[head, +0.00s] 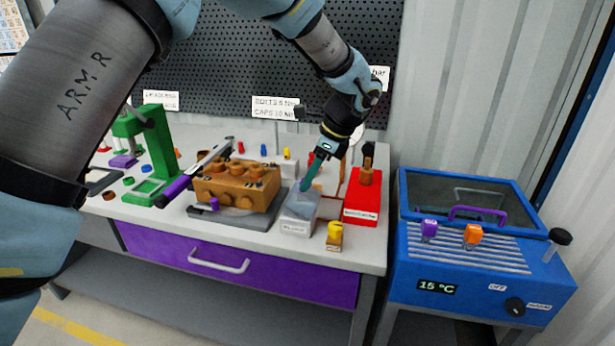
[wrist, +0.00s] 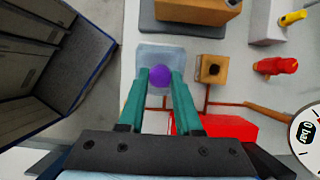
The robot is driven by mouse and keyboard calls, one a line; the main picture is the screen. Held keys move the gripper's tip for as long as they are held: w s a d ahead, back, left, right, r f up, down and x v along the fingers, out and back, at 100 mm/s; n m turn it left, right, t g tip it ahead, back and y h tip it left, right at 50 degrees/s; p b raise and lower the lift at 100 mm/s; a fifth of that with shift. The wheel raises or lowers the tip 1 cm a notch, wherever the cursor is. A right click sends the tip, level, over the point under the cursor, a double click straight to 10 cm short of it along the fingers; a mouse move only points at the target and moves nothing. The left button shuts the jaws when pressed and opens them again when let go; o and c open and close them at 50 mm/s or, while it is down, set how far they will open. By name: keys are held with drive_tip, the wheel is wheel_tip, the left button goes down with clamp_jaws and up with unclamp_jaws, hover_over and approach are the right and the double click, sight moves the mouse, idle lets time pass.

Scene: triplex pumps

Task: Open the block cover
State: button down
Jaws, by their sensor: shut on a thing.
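A small grey block with a white label (head: 296,228) stands near the front edge of the bench. A pale translucent cover (head: 301,204) is on its top; it also shows in the wrist view (wrist: 149,56). A purple knob (wrist: 160,75) sits on the cover. My gripper (head: 307,187) reaches down to the cover from above. In the wrist view its teal fingers (wrist: 160,79) are closed around the purple knob. The knob is hidden by the fingers in the head view. I cannot tell whether the cover is raised at all.
The brown pump body (head: 236,188) stands on a grey plate left of the block. A red box (head: 361,204) is close on the right, and a small yellow-topped piece (head: 335,236) is in front. A blue bath (head: 482,275) stands farther right. A green press (head: 157,150) is at the left.

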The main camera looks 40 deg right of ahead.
drive_tip(key=shift+f, duration=0.1)
drive_tip(key=c, duration=0.6)
unclamp_jaws()
drive_tip(key=b+v, duration=0.2)
drive_tip(key=v, duration=0.9)
drive_tip(key=shift+b, duration=0.3)
